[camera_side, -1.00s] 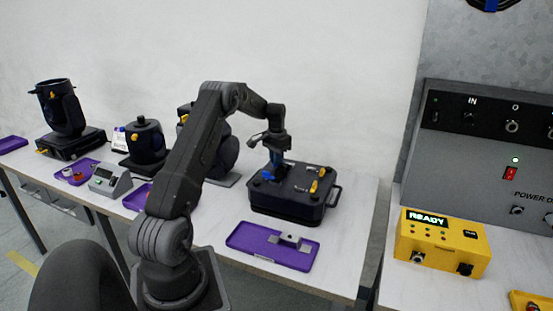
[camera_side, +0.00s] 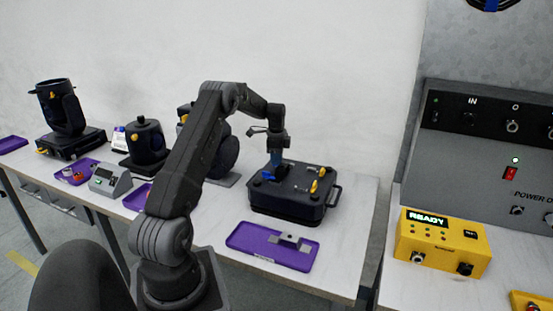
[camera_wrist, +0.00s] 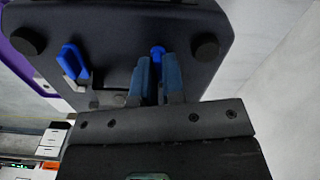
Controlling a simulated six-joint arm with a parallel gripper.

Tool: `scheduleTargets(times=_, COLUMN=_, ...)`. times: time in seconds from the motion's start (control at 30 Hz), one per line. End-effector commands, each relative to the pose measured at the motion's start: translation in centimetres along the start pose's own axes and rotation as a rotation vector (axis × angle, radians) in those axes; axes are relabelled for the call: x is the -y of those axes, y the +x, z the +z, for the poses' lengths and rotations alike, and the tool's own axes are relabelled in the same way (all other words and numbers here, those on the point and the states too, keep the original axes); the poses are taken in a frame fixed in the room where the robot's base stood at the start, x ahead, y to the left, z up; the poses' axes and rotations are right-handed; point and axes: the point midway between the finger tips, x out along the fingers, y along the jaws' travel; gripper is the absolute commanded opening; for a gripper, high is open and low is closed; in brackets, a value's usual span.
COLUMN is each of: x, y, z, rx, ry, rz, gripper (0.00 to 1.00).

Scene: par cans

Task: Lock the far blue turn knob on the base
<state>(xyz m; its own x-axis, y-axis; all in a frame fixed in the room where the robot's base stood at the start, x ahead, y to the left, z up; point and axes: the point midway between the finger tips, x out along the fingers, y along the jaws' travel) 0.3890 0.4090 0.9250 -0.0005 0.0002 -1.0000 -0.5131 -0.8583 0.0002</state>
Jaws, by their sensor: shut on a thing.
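The base (camera_side: 287,208) is a dark box with a flat top on the white table. The far blue turn knob (camera_wrist: 158,51) shows in the wrist view between the tips of my two blue-grey fingers. My gripper (camera_wrist: 158,72) is shut on it; the fingers hide most of the knob. In the side view my gripper (camera_side: 276,160) points straight down onto the far part of the base top, and the far knob is hidden. A second blue turn knob (camera_side: 268,176) is apart from the fingers, nearer the side camera; it also shows in the wrist view (camera_wrist: 74,62).
Yellow knobs (camera_side: 314,187) stand on the base's right part. A purple tray (camera_side: 246,240) with a grey metal part (camera_side: 289,240) lies in front of the base. Dark lamp bodies (camera_side: 146,143) stand to the left. A yellow READY box (camera_side: 442,246) is on the right.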

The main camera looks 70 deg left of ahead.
Motion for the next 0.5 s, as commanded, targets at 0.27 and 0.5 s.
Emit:
scheduleTargets(times=0.27, x=0.05, y=-0.13, z=-0.07, rx=-0.002, ry=0.17, rz=-0.003, gripper=0.0)
scheduleTargets(times=0.5, x=0.05, y=-0.14, z=-0.08, rx=-0.002, ry=0.244, rz=-0.003, gripper=0.0)
